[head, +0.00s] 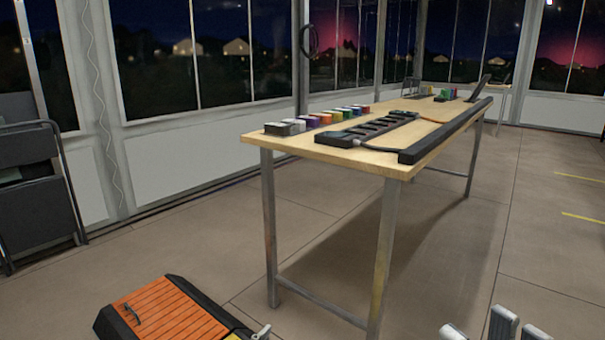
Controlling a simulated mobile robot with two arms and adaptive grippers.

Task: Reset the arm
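Several pale grey, finger-like parts (500,325) rise from the bottom edge at the right in the head view. They look like the tips of my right gripper, cut off by the frame, with a gap between the leftmost part and the others. I see nothing held there, but whether the gripper is open or shut is unclear. I cannot make out my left gripper. A small grey part (262,332) shows at the bottom edge beside the orange case, and I cannot tell what it belongs to.
A wooden-topped table (345,155) with metal legs stands ahead. It holds a row of small coloured blocks (325,117), a black power strip (365,130) and a long black bar (445,130). An orange-and-black case (165,310) lies front left. A folded chair (38,190) stands left. Floor right is clear.

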